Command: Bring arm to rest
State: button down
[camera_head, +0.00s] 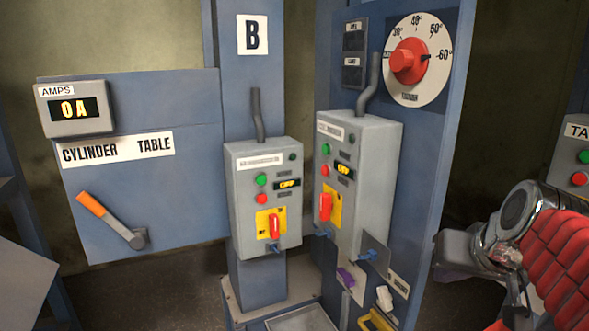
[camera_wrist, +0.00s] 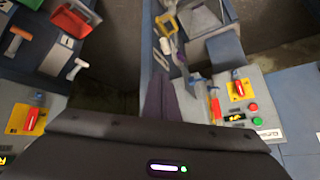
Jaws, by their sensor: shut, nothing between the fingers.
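My arm comes in from the right edge of the head view, with a red ribbed sleeve and a shiny metal wrist. My gripper (camera_head: 452,256) is the dark grey part at its end, seen side-on and small. It is shut and empty, to the right of the blue column and apart from the control boxes.
Two grey control boxes, left (camera_head: 265,198) and right (camera_head: 358,180), carry buttons and red switches. A red dial knob (camera_head: 408,61) sits above. An orange-handled lever (camera_head: 110,218) is on the CYLINDER TABLE panel (camera_head: 185,190). Another box (camera_head: 572,160) stands at the right edge.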

jog(key=s+a+f+n+g, duration=0.2)
jog(key=s+a+f+n, duration=0.1)
jog(key=s+a+f, duration=0.8)
jog(key=shift+s+a+f+y, duration=0.3)
jog(key=shift+s+a+f, duration=0.05)
jog(key=shift+s+f, duration=0.15)
jog(key=shift+w, duration=0.1)
dwell(2.2)
